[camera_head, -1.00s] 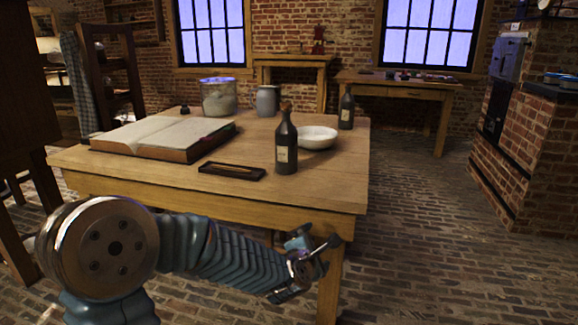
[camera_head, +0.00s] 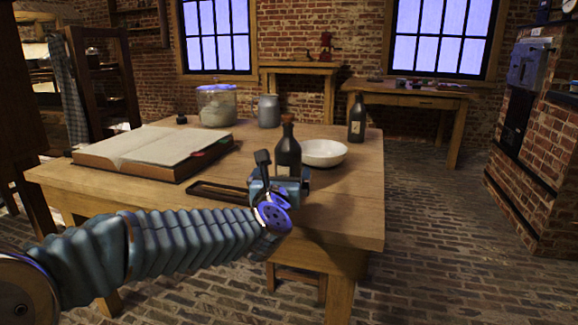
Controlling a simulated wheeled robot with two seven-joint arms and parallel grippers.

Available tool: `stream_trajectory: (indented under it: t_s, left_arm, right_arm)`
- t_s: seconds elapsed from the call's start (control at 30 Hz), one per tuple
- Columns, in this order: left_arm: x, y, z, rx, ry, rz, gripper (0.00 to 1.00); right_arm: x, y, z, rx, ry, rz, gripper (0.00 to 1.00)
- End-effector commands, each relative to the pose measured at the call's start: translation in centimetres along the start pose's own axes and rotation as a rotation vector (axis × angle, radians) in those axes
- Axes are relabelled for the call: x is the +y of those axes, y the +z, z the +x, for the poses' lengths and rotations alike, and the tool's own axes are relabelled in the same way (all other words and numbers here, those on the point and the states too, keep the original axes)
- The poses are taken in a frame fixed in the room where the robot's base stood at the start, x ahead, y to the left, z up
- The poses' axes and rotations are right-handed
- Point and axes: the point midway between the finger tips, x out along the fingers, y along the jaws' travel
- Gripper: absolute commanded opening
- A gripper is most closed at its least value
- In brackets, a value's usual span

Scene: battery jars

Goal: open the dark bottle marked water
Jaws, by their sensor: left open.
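A dark bottle with a brown cork (camera_head: 288,119) stands near the front of the wooden table; the near bottle's dark body (camera_head: 287,147) shows above my left gripper, which hides its lower part and label. A second dark bottle (camera_head: 357,122) with a pale label stands farther back to the right. The labels are too small to read, so I cannot tell which is marked water. My left gripper (camera_head: 282,167) is open, in front of the near bottle at its lower half; I cannot tell whether it touches. My right gripper is not in view.
A white bowl (camera_head: 324,153) stands just right of the near bottle. A dark tray (camera_head: 217,191) lies to its left, partly behind my gripper. An open book (camera_head: 150,150), a glass jar (camera_head: 216,106) and a grey jar (camera_head: 269,111) are on the table (camera_head: 345,205). Its front right corner is clear.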

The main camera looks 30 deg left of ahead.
Motion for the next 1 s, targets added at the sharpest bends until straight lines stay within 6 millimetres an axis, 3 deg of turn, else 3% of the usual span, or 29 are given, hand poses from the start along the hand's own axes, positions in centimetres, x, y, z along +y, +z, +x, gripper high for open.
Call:
stream_trajectory:
  t_s: [0.2,0.43,0.63,0.97,1.0]
  left_arm:
    - [0.0,0.0,4.4,0.002,0.001,0.003,1.0]
    - [-0.1,-0.2,6.4,0.004,0.0,0.004,1.0]
    - [-0.2,-0.6,9.6,0.003,0.001,0.005,1.0]
    - [-0.2,-0.7,10.7,0.002,-0.001,0.004,1.0]
    - [-0.2,-0.7,10.7,0.002,-0.001,0.004,0.95]
  right_arm:
    - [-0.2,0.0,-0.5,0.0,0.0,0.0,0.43]
    - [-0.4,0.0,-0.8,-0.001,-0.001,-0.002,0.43]
    - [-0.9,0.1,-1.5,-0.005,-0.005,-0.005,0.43]
    - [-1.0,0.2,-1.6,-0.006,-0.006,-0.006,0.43]
    - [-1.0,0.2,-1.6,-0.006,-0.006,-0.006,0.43]
